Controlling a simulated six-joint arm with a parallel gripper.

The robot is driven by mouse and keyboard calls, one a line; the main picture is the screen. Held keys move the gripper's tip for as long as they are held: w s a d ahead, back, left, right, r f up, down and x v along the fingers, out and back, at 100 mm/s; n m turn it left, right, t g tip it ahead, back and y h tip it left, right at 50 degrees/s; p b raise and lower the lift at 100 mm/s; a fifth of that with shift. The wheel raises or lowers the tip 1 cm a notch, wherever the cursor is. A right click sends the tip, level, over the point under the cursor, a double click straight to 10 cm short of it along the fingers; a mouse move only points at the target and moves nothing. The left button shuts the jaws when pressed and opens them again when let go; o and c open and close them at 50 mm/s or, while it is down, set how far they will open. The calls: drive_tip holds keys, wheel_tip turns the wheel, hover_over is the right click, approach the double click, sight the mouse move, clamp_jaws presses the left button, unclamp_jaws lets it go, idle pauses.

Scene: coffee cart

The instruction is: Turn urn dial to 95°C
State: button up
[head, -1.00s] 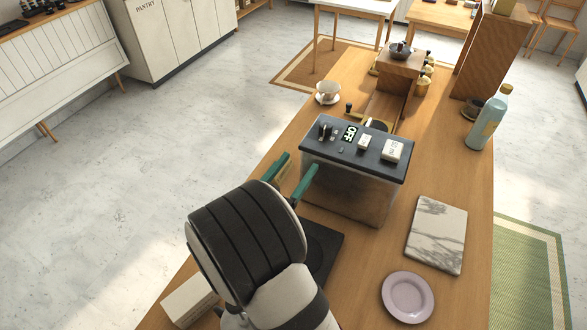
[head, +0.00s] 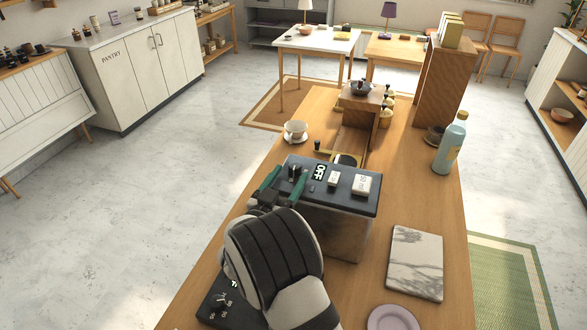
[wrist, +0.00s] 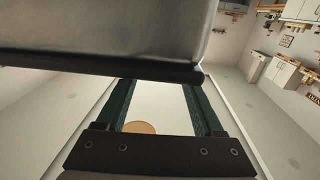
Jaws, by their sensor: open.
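A box-shaped appliance (head: 345,231) with a grey metallic body and dark top panel (head: 337,203) stands on the wooden counter. Its top carries an OFF label (head: 320,172), small dark knobs or switches at the left end, and two white printed plates. Which of these is the urn dial I cannot tell. My gripper (head: 288,174) is open, its teal fingers at the panel's left end, overlapping the small knobs in the picture; contact is unclear. In the wrist view my gripper (wrist: 160,88) is empty, and the grey body (wrist: 110,35) fills the top.
A black panel (head: 215,308) with white markings lies at lower left, partly behind my arm. A marble board (head: 415,262) and a pink plate (head: 392,318) lie right. A cup (head: 295,129), a bottle (head: 450,142) and a wooden stand stand farther back.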

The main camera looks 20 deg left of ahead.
sight(292, 171)
drive_tip(key=shift+w+d, duration=0.15)
drive_tip(key=shift+w, duration=1.75)
drive_tip(key=shift+c, duration=0.2)
